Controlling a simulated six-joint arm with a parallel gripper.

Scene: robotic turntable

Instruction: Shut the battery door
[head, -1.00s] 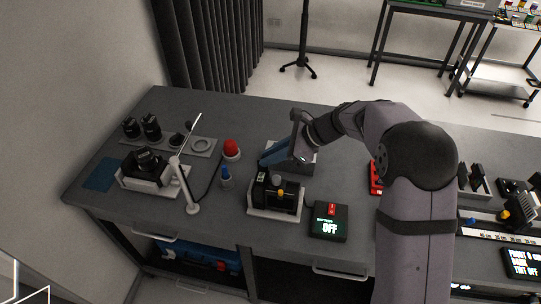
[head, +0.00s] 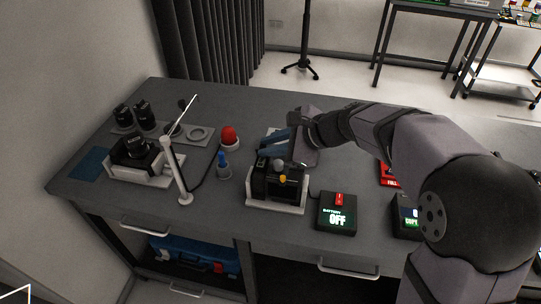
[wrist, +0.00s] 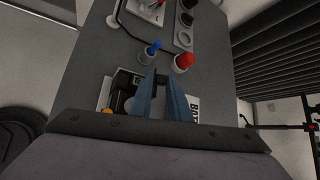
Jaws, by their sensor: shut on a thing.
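The black camera (head: 272,186) sits in a white cradle (head: 262,205) near the front middle of the bench. A grey knob and a yellow part show on it. Part of the camera also shows in the wrist view (wrist: 124,84), left of the fingers. My gripper (head: 264,143) has blue fingers and is just behind the camera in the head view. In the wrist view its fingers (wrist: 160,78) run close together beside the camera. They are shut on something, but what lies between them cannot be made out. I cannot make out the battery door.
A red dome button (head: 229,135) and a blue-topped part (head: 222,160) stand left of my gripper. A box (head: 337,212) reading OFF is at the camera's right. A lamp-like white post (head: 180,180) and a second camera (head: 134,150) are on the left.

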